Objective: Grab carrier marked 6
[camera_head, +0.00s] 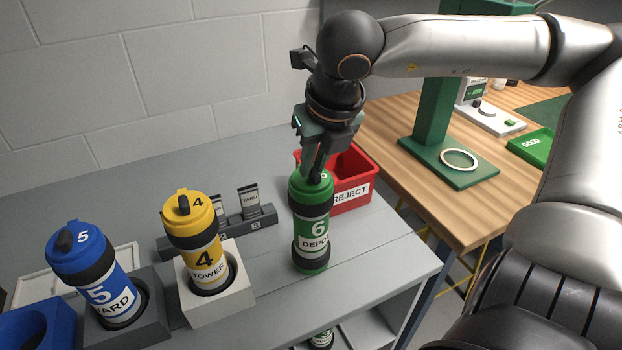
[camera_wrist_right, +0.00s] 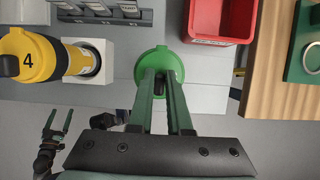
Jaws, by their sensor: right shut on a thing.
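The carrier marked 6 (camera_head: 311,222) is green with black bands and reads DEPOT. It is upright at the right part of the grey bench; I cannot tell whether its base touches the bench. My right gripper (camera_head: 317,172) comes from above and is shut on the knob of its lid, which the fingers partly hide. In the right wrist view the green lid (camera_wrist_right: 160,62) lies under the fingertips (camera_wrist_right: 159,74). My left gripper (camera_wrist_right: 57,125) shows at the lower left of that view, fingers apart and empty.
Yellow carrier 4 (camera_head: 194,244) and blue carrier 5 (camera_head: 92,275) stand in block holders to the left. A grey rack with cards (camera_head: 250,218) and a red REJECT bin (camera_head: 356,173) are behind. A wooden table (camera_head: 470,215) with a green stand (camera_head: 432,115) is at right.

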